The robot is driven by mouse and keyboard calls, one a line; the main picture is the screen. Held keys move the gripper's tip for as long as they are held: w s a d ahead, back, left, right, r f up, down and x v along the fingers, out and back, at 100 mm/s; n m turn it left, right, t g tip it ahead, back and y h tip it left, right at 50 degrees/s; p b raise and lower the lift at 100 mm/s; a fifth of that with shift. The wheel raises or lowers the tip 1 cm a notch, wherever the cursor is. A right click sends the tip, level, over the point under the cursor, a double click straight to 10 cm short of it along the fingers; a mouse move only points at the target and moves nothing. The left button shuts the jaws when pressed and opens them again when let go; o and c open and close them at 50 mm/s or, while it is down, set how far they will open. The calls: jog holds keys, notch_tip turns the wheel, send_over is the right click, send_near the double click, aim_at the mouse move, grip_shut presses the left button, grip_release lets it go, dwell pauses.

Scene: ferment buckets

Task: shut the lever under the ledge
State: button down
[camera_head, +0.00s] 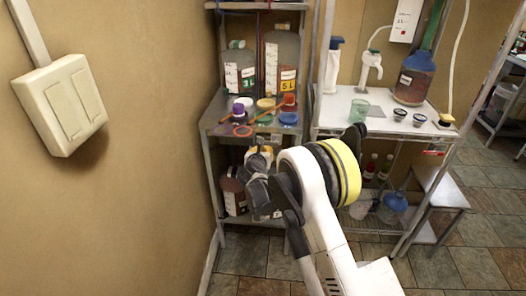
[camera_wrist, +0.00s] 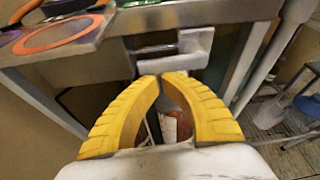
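A pale grey lever (camera_wrist: 190,52) sits just under the front edge of the metal ledge (camera_wrist: 88,62) in the wrist view. It has a horizontal bar and a blocky right end. My gripper (camera_wrist: 160,78) has yellow ribbed fingers with the tips together and nothing visible between them. The tips are just below and in front of the lever; I cannot tell if they touch it. In the head view my gripper (camera_head: 260,152) is at the front edge of the left shelf unit, and the lever is hard to make out there.
Coloured lids and orange rings (camera_head: 243,130) lie on the ledge, with large jugs (camera_head: 282,62) behind. A dark jug (camera_head: 233,190) stands on the lower shelf. A second table (camera_head: 345,118) with a green cup (camera_head: 359,110) is at right. A grey stool (camera_head: 440,190) stands beside it.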

jog(key=shift+w+a+r, duration=0.1)
jog(key=shift+r, duration=0.25)
notch_tip(320, 180, down, 5)
jog(key=b, duration=0.2)
jog(key=d+p+v, duration=0.1)
jog(key=p+v, duration=0.3)
jog(key=v, duration=0.6)
jog(key=d+r+n+t+y, duration=0.25)
jog(key=r+n, duration=0.45)
jog(key=r, duration=1.3)
jog(key=s+d+r+n+y, duration=0.3)
jog(key=s+r+n+y, duration=0.35)
jog(key=r+n, duration=0.7)
jog(key=s+d+f+n+g+h, duration=0.2)
jog(key=s+d+f+n+g, duration=0.1)
jog(key=s, duration=0.8)
jog(key=s+d+f+n+g+h, duration=0.3)
jog(key=s+d+f+n, duration=0.3)
jog(key=s+d, duration=0.4)
jog(key=s+d+f+n+g+h, duration=0.3)
jog(key=s+d+n, duration=0.3)
jog(key=s, duration=0.7)
jog(key=shift+s+d+f, duration=0.2)
jog(key=shift+d+f, duration=0.05)
jog(key=shift+f, duration=0.6)
